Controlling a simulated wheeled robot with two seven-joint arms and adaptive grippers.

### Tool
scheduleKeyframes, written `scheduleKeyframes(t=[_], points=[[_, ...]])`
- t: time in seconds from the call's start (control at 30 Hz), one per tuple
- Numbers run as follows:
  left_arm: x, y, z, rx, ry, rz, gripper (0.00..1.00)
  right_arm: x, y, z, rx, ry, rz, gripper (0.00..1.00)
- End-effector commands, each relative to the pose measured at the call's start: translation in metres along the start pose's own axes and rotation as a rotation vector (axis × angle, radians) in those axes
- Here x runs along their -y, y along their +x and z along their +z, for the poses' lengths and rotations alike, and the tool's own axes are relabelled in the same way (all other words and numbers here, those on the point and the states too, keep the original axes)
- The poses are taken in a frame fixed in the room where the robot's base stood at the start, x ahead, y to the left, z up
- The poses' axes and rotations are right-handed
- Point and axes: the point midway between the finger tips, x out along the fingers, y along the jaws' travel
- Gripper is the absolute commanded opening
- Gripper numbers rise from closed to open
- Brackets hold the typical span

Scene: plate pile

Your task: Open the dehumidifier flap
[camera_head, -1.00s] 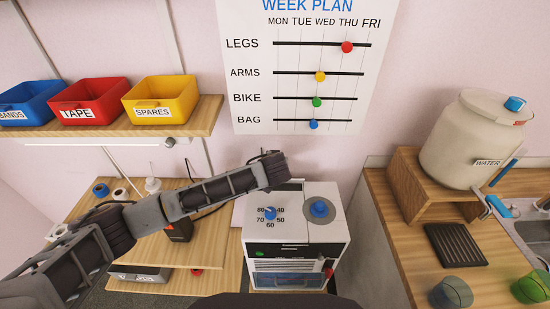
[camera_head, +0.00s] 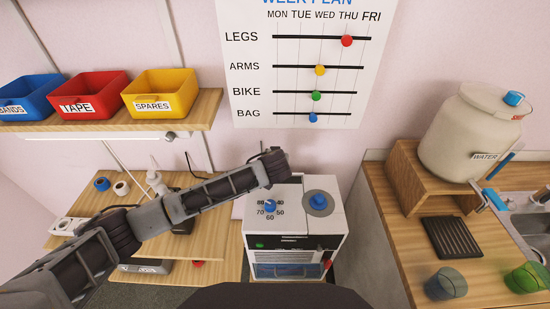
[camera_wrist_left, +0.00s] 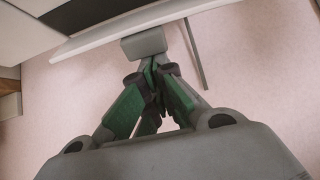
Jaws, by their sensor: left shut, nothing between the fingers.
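The dehumidifier (camera_head: 292,226) is a white box below the wall poster, with a blue dial (camera_head: 270,205) marked with numbers and a blue knob (camera_head: 318,202) on a grey disc on its top. Its front has a dark panel and a bluish window. I cannot tell which part is its flap. My left arm reaches in from the left to the back of the box; its gripper is hidden in the head view. In the left wrist view my left gripper (camera_wrist_left: 152,64) is shut and empty, its tips close below a grey tab (camera_wrist_left: 145,43) on a pale edge; contact is unclear.
A wooden counter (camera_head: 385,235) on the right carries a water jar (camera_head: 465,140), a black rack (camera_head: 455,240) and cups. A shelf (camera_head: 150,125) with blue, red and yellow bins hangs above left. A lower wooden table (camera_head: 190,225) stands left of the dehumidifier.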

Motion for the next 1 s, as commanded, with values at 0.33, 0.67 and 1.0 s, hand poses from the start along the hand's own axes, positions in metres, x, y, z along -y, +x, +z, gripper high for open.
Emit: scheduleKeyframes(t=[0.33,0.67,1.0], points=[[0.0008,-0.0036,0.0062,0.003,-0.002,-0.002,0.00,-0.0003,-0.0081,-0.0007,0.000,0.000,0.000,0.40],[0.0040,-0.0042,0.0087,0.003,-0.003,-0.009,0.00,-0.0003,-0.0110,-0.0010,0.000,0.000,0.000,0.40],[0.0040,-0.0040,0.0084,0.003,-0.003,-0.009,0.00,-0.0003,-0.0108,-0.0011,0.000,0.000,0.000,0.40]])
